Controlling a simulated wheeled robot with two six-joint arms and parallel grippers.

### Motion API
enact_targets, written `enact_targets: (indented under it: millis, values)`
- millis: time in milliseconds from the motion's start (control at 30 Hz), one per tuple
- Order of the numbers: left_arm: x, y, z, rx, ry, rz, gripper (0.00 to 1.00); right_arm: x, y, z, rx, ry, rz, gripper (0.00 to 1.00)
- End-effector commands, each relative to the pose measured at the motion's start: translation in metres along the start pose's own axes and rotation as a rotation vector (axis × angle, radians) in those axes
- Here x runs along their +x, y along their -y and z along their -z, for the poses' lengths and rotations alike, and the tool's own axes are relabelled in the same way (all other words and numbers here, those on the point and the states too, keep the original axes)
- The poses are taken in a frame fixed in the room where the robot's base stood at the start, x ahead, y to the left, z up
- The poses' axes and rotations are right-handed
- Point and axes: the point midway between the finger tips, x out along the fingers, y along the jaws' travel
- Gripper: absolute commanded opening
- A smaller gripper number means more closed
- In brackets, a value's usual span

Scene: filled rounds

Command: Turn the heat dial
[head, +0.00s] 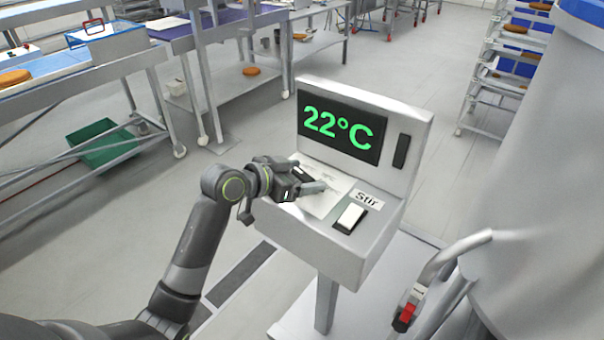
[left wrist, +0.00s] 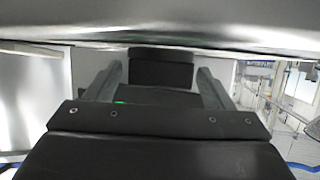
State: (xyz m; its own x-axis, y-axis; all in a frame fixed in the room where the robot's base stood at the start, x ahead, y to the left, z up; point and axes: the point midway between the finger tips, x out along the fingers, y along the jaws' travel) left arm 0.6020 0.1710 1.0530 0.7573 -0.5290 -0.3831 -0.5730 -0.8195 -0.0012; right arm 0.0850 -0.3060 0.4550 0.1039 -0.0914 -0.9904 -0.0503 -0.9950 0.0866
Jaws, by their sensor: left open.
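The control panel (head: 345,238) is a pale metal console on a post, with a dark screen (head: 341,127) reading 22°C in green. My left gripper (head: 314,181) is over the left part of its sloped face, at a pale label plate (head: 325,203). The gripper is open, and its two fingers stand apart in the left wrist view (left wrist: 158,84). The heat dial cannot be made out clearly; the gripper covers that part of the panel. A dark block (left wrist: 160,70) shows between the fingers, but I cannot tell whether it is the dial. My right gripper is not in view.
A white rocker switch (head: 350,217) labelled "Stir" sits on the panel, right of my gripper. A large grey vessel (head: 545,190) with a pipe and red-handled valve (head: 405,316) stands at right. Metal tables (head: 80,85) and a green crate (head: 103,147) are at left.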

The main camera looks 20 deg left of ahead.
Motion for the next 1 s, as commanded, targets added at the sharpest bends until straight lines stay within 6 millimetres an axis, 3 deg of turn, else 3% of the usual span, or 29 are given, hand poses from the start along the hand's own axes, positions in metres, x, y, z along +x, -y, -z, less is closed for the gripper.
enact_targets:
  millis: [200, 533, 1000]
  values:
    - [0.000, 0.000, 0.000, 0.000, 0.000, 0.000, 0.74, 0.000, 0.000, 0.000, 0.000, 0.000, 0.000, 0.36]
    - [0.000, 0.000, 0.000, -0.001, 0.000, 0.000, 0.31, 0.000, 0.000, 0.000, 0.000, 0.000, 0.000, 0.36]
    - [0.001, 0.002, -0.003, 0.047, 0.001, -0.111, 0.31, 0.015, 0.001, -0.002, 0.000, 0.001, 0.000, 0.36]
